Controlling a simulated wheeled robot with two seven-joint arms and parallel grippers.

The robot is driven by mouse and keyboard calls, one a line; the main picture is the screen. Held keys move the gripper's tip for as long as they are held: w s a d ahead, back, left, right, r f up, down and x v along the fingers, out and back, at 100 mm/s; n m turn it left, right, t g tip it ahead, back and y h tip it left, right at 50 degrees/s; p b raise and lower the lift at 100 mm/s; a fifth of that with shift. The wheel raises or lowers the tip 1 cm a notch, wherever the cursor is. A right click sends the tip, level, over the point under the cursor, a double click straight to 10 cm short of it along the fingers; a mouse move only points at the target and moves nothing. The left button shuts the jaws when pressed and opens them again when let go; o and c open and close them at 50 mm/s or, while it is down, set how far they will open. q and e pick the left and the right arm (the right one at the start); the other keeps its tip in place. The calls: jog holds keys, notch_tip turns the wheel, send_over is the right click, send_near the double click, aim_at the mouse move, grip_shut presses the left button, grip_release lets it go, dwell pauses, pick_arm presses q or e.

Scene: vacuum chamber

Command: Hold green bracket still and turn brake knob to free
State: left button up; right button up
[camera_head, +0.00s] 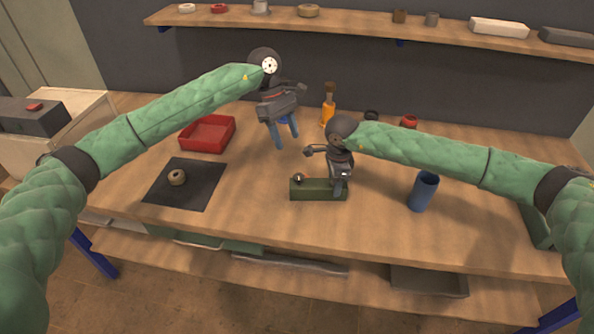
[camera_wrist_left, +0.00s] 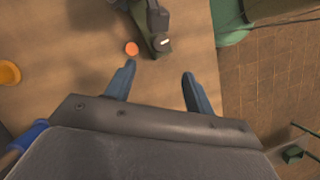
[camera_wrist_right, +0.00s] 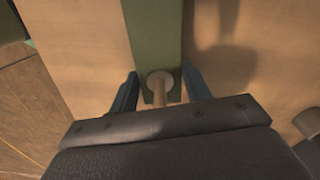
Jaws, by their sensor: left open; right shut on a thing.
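The green bracket (camera_head: 310,195) lies on the wooden table as a low green block. My right gripper (camera_head: 339,188) is shut on the bracket's right part. The right wrist view shows its fingers (camera_wrist_right: 160,92) on both sides of the green bar (camera_wrist_right: 152,30), with a pale disc and rod between them. My left gripper (camera_head: 282,142) is open and empty above the table, up and left of the bracket. The left wrist view shows an orange disc (camera_wrist_left: 131,48) beside the bracket; I cannot tell whether it is the brake knob.
A red tray (camera_head: 192,147) and a dark mat (camera_head: 155,192) with a tan ring (camera_head: 177,177) lie left. A blue cup (camera_head: 423,190) stands right of the bracket. An orange bottle (camera_head: 327,113) stands behind. The table between mat and bracket is clear.

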aim_at(298, 176)
pick_arm(q)
jog(key=shift+m, duration=0.8)
jog(key=x, duration=1.2)
jog(key=shift+a+f, duration=0.1)
jog(key=c, duration=1)
